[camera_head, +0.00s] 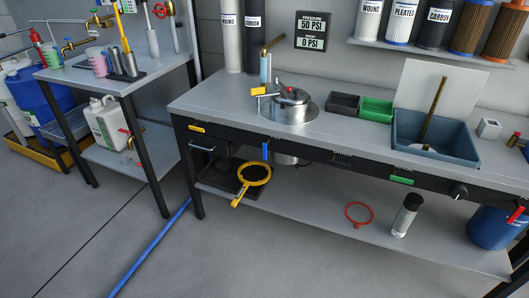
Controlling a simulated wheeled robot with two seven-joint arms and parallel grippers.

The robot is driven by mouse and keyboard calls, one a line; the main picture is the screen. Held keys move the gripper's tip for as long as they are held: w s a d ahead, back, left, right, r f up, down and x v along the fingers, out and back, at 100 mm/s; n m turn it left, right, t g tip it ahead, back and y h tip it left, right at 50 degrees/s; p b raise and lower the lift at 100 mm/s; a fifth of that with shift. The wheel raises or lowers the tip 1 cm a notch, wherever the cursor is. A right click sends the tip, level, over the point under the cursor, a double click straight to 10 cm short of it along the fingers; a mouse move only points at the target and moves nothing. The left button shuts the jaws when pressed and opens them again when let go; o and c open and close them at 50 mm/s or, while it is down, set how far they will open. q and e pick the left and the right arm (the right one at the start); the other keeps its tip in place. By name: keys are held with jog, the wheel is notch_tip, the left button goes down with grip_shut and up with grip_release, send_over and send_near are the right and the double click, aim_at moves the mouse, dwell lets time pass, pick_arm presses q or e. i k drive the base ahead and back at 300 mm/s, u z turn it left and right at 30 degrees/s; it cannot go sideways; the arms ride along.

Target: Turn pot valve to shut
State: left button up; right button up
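A silver metal pot (291,108) with a domed lid is set in the grey workbench, left of its middle. A small yellow lever (258,91) sticks out to the left at the top of the pot, with a little red part (283,87) next to it. Which of these is the pot valve I cannot tell for sure. A blue lever (265,150) hangs down at the bench's front edge below the pot. Neither of my grippers is in view, and nothing touches the pot.
A wall sign (313,31) reads 50 PSI and 0 PSI. The floor in front is open, crossed by a blue hose (150,249).

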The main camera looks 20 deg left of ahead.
aim_at(264, 144)
jog(key=u, duration=0.95)
jog(key=i, duration=0.85)
jog(key=z, duration=1.4)
